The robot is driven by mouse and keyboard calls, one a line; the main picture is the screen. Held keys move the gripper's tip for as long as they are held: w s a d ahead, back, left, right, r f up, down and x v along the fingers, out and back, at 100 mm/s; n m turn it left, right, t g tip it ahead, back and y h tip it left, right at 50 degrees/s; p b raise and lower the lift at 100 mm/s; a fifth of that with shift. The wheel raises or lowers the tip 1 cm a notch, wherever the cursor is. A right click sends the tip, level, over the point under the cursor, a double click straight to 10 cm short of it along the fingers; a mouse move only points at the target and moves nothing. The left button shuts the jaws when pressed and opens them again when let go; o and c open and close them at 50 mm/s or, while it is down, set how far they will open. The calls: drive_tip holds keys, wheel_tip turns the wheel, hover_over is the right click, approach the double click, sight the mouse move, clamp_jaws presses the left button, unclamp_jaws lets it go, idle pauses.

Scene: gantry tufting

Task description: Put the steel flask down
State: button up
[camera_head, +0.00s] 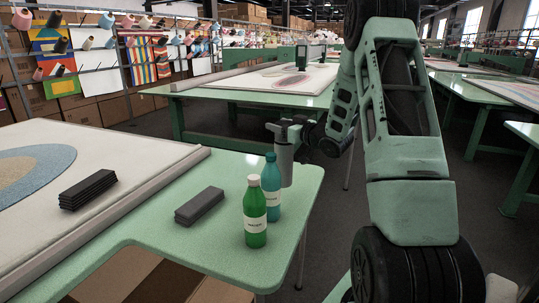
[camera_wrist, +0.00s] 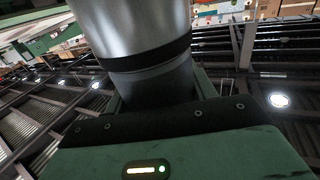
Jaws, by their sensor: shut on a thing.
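The steel flask (camera_head: 285,168) is upright in my gripper (camera_head: 284,131), at the right end of the green table (camera_head: 302,188). In the wrist view the flask (camera_wrist: 130,30) is a large grey metal cylinder with a dark band, close to the camera. My gripper is shut on it near its top in the head view. The flask is just behind and right of a teal bottle, which hides part of it. I cannot tell whether its base touches the table.
A teal bottle (camera_head: 273,200) and a green bottle (camera_head: 255,222) with a white cap stand close by, near the table's right edge. A dark grey block (camera_head: 199,206) lies left of them. A stack of black strips (camera_head: 88,189) lies on the white tufted panel (camera_head: 120,154).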

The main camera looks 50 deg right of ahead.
drive_tip(key=shift+f, duration=2.7)
drive_tip(key=shift+f, duration=0.15)
drive_tip(key=o, duration=1.7)
drive_tip(key=b, duration=0.2)
approach(280, 141)
drive_tip(key=d, duration=0.1)
drive_tip(key=d+f, duration=0.1)
drive_tip(key=d, duration=0.1)
drive_tip(key=shift+w+f, duration=0.2)
drive_tip(key=shift+w, duration=0.05)
